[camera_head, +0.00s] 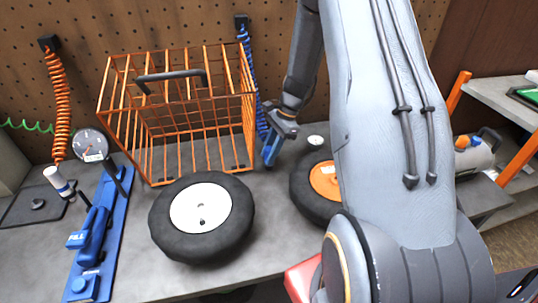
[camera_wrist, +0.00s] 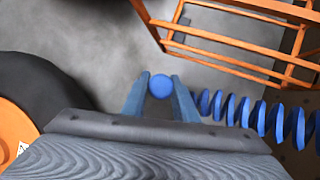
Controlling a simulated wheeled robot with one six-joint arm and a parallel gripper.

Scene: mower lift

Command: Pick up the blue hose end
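The blue coiled hose (camera_head: 249,82) hangs from a holder on the pegboard and runs down beside the orange cage. In the wrist view its coils (camera_wrist: 268,114) come in from the right and pass close to one finger. The round blue hose end (camera_wrist: 160,87) sits between my two blue fingertips, which touch it on both sides with no visible gap. In the head view my gripper (camera_head: 271,150) points down beside the cage's right side, above the bench. The fingers look shut on the hose end; part of it is hidden behind them.
The orange wire cage (camera_head: 250,120) stands close to my gripper. Two black wheels, one with a white hub (camera_head: 202,208) and one with an orange hub (camera_head: 326,181), lie on the grey bench. A blue fill station (camera_head: 93,240) and orange hose (camera_head: 58,95) are at left.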

